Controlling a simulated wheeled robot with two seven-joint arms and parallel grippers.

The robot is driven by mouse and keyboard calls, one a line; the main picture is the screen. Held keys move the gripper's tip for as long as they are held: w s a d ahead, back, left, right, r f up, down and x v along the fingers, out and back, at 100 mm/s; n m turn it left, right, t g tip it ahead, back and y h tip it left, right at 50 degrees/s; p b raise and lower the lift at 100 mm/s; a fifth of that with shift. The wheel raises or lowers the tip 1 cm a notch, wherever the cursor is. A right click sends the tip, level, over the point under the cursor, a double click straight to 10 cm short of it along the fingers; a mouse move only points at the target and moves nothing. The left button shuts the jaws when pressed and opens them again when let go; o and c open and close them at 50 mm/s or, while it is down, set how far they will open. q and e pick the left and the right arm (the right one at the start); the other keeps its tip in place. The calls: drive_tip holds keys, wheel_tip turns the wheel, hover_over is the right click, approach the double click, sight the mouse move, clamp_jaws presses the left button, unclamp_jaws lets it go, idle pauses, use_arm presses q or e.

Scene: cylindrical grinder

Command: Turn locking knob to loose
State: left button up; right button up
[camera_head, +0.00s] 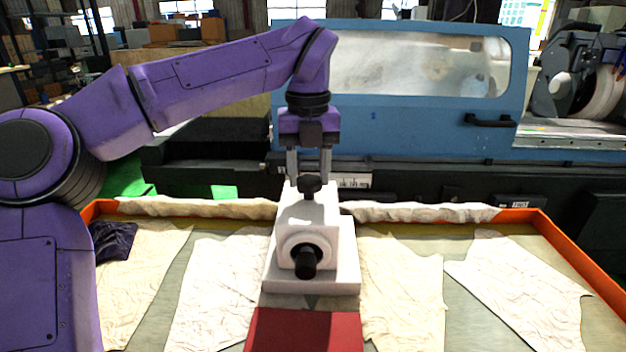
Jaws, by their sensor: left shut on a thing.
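A white block-shaped fixture (345,262) stands in the middle of the tray. It has a black knob (310,186) on top and a black round knob (306,261) on its front face. I cannot read any lock or loose marking. My left gripper (309,178) comes down from above, pointing straight down at the top of the fixture. Its two fingers stand on either side of the top knob and are shut on it. The exact contact of the fingertips is partly hidden. My right gripper is not in view.
The shallow tray has an orange rim (572,252) and holds several cream cloths (405,290). A dark cloth (112,240) lies at its left. A red block (305,330) sits in front of the fixture. The blue grinder door (400,122) with a window stands behind.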

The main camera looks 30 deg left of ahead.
sight(307, 178)
use_arm(q)
drive_tip(key=n+b, duration=0.3)
drive_tip(key=n, duration=0.1)
drive_tip(key=shift+a+f+n, duration=0.1)
drive_tip(key=shift+n, duration=0.2)
drive_tip(key=shift+n+b, duration=1.15)
drive_tip(key=shift+n, duration=0.65)
drive_tip(key=o, duration=1.1)
wheel_tip(307, 178, up, 11)
drive_tip(key=p, duration=0.5)
drive_tip(key=shift+a+f+p, duration=0.1)
drive_tip(key=shift+f+p, duration=0.05)
drive_tip(key=shift+p, duration=0.2)
